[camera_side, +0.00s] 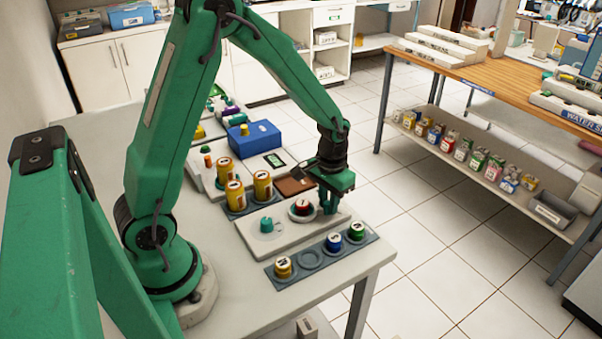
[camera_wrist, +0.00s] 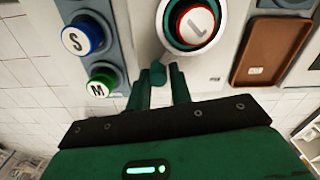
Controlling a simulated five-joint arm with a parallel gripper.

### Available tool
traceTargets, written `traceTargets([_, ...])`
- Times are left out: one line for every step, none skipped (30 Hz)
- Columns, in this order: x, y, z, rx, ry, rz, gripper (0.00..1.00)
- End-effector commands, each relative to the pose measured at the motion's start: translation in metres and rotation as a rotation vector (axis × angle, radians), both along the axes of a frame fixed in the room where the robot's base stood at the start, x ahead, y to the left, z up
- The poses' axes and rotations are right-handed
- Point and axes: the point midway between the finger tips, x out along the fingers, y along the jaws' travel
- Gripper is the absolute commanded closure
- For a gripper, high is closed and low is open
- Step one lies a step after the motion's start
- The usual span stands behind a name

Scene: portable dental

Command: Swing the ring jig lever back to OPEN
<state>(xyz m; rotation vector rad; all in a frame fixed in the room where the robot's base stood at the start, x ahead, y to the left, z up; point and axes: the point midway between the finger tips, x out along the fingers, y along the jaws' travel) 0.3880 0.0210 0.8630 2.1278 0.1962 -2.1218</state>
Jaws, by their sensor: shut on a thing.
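The ring jig sits on a pale base plate (camera_side: 285,237) on the table and holds a red-topped pot (camera_side: 303,206), marked L in the wrist view (camera_wrist: 194,22). A dark green ring surrounds the pot. The lever's green end peg (camera_wrist: 158,73) stands beside the ring, at my fingertips. My gripper (camera_wrist: 166,78) points down at the plate and is shut on the lever peg; in the side view, my gripper (camera_side: 328,208) hides the lever. A teal knob (camera_side: 266,225) stands on the plate left of the pot. No OPEN marking is readable.
A dark rack (camera_side: 311,258) in front holds yellow, blue and green-topped pots, with one empty seat. Several yellow pots (camera_side: 235,191) stand behind the plate. A brown tray (camera_side: 295,185) and a blue box (camera_side: 254,139) lie farther back. The table's right edge is close to my gripper.

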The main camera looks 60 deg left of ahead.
Motion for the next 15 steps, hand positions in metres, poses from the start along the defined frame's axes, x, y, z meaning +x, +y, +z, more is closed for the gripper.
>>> traceTargets([-0.0014,-0.0023,-0.0002,0.0,0.006,0.002,1.0])
traceTargets([-0.0013,-0.0022,-0.0002,0.0,0.006,0.004,1.0])
traceTargets([-0.0013,-0.0022,-0.0002,0.0,0.007,0.006,1.0])
traceTargets([-0.0013,-0.0022,-0.0002,0.0,0.007,0.008,1.0])
traceTargets([-0.0013,-0.0021,-0.0002,0.0,0.007,0.009,1.0])
traceTargets([-0.0013,-0.002,-0.0001,0.0,0.007,0.011,1.0])
traceTargets([-0.0012,-0.0019,-0.0002,0.0,0.007,0.013,1.0])
traceTargets([-0.0012,-0.0018,-0.0002,0.0,0.007,0.015,1.0])
traceTargets([-0.0011,-0.0017,-0.0002,0.0,0.007,0.018,1.0])
traceTargets([-0.001,-0.0015,-0.0002,-0.001,0.008,0.02,1.0])
traceTargets([-0.001,-0.0014,-0.0002,-0.001,0.008,0.023,1.0])
traceTargets([-0.0008,-0.0012,-0.0002,-0.001,0.008,0.026,1.0])
traceTargets([-0.0007,-0.001,-0.0002,-0.001,0.008,0.029,1.0])
traceTargets([-0.0006,-0.0008,-0.0001,0.0,0.007,0.033,1.0])
traceTargets([-0.0004,-0.0006,-0.0002,0.0,0.007,0.037,1.0])
